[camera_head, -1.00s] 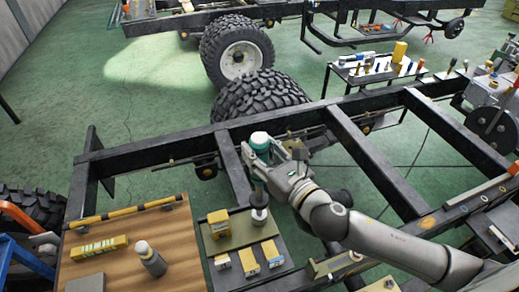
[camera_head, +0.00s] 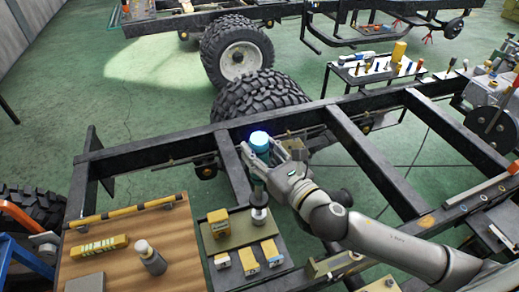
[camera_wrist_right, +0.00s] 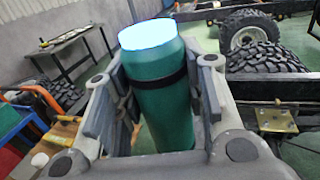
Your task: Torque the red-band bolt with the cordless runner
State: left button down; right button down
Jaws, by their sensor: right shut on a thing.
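The cordless runner (camera_head: 260,143) is a teal upright cylinder with a dark band and a top glowing blue-white. My right gripper (camera_head: 272,157) is shut around its body. In the right wrist view the runner (camera_wrist_right: 164,112) stands between the two fingers of the gripper (camera_wrist_right: 160,95). Its dark lower shaft (camera_head: 258,193) reaches down to a round grey-and-dark piece (camera_head: 260,215) at the back right of a green-topped tray. I cannot make out a red band on any bolt; the bolt may be hidden under the tool. My left gripper is not in view.
The green-topped tray (camera_head: 236,238) holds a yellow block (camera_head: 218,223) and several small yellow-and-white boxes. A wooden board (camera_head: 185,232) to the left carries a grey cylinder (camera_head: 149,257) and a yellow bar. Dark chassis rails (camera_head: 160,151) surround the spot.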

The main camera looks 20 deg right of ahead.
aim_at(265, 147)
jog(key=shift+f, duration=0.4)
jog(key=shift+p, duration=0.45)
dwell(0.9)
jog(key=shift+r, duration=0.25)
jog(key=shift+w+r+p, duration=0.15)
jog(key=shift+r+p, duration=1.5)
jog(key=shift+p, duration=0.05)
notch_tip(265, 147, up, 5)
jog(key=p, duration=0.5)
jog(key=shift+r+p, duration=0.15)
jog(key=shift+p, duration=0.2)
